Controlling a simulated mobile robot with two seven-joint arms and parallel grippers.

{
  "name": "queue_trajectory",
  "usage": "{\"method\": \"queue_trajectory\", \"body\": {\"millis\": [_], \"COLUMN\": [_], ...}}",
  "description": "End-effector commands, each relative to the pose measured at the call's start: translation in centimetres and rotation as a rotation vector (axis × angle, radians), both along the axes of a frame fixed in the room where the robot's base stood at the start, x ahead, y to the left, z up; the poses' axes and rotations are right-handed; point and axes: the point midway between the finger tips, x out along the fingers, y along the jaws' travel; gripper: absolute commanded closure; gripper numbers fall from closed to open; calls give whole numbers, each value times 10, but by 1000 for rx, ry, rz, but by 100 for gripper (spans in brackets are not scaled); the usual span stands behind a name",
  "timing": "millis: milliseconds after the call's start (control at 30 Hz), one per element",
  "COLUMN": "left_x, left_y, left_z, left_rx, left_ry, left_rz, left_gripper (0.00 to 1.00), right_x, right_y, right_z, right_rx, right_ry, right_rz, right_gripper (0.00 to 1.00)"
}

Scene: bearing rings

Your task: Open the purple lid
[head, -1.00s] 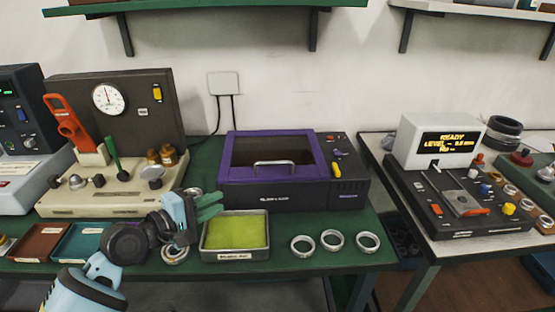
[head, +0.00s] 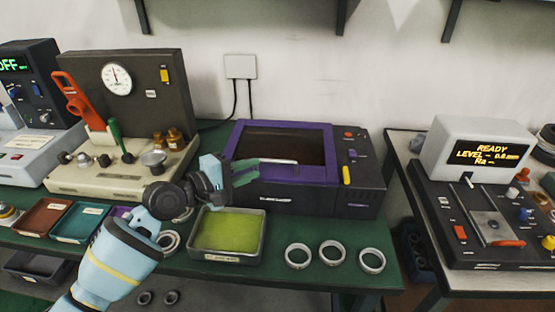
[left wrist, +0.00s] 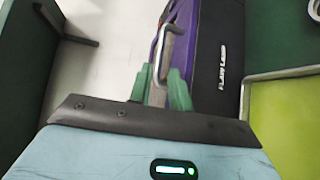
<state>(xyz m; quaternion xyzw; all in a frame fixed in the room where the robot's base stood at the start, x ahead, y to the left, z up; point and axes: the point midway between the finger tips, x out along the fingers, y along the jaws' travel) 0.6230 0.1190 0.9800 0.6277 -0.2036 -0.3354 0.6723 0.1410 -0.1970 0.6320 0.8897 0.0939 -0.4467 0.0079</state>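The purple lid (head: 240,140) has a dark window and lies shut on the dark machine (head: 330,204) in the middle of the bench. A metal bar handle (head: 280,162) runs along its front edge; it also shows in the left wrist view (left wrist: 168,42). My left gripper (head: 247,172) has green fingers and is at the left end of the handle. In the left wrist view its fingers (left wrist: 160,78) are apart, with the handle between them; I cannot tell whether they touch it. My right gripper is not in view.
A tray with a green pad (head: 229,231) stands in front of the machine, below my left gripper. Several metal rings (head: 332,253) lie to its right. A gauge stand (head: 115,170) is at the left. A tester (head: 480,147) stands on the right table.

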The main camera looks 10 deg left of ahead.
Motion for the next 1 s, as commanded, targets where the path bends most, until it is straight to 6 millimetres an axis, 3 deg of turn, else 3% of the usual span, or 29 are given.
{"method": "queue_trajectory", "body": {"millis": [533,967,1000], "left_x": [47,53,53], "left_y": [-48,-55,-55], "left_z": [-11,-11,-11], "left_rx": [0,-1,0], "left_ry": [0,-1,-1], "left_rz": [-1,0,0], "left_gripper": [80,80,84], "right_x": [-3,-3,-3], "right_y": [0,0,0], "right_z": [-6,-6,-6], "right_rx": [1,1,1], "right_ry": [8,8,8], "right_rz": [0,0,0], "right_gripper": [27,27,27]}}
